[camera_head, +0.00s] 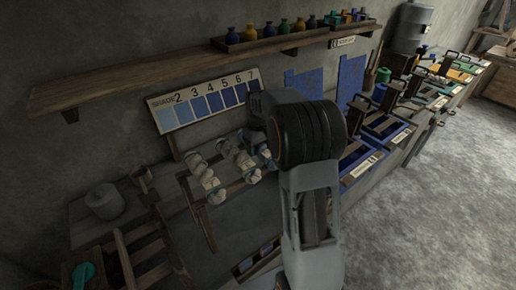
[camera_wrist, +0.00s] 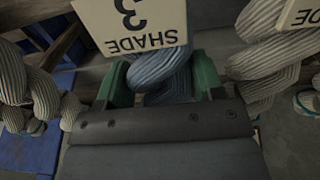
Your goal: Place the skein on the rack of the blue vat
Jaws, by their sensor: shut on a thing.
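In the wrist view, my gripper (camera_wrist: 160,78) has its two green fingers on either side of a blue-grey twisted skein (camera_wrist: 160,68). It is shut on that skein. A cream tag (camera_wrist: 128,28) reading "SHADE 3", upside down in this view, hangs in front of the skein. In the head view, my arm hides the gripper and the held skein. Blue vats with dark racks (camera_head: 382,126) stand right of my arm along the wall. One nearer blue vat (camera_head: 362,167) is partly hidden by the arm.
Pale skeins with tags (camera_head: 213,186) hang on a wooden stand left of my arm. In the wrist view, pale skeins (camera_wrist: 268,65) crowd both sides of the held one. A shade chart (camera_head: 205,103) and a bottle shelf (camera_head: 170,72) are on the wall. The floor (camera_head: 440,190) at right is clear.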

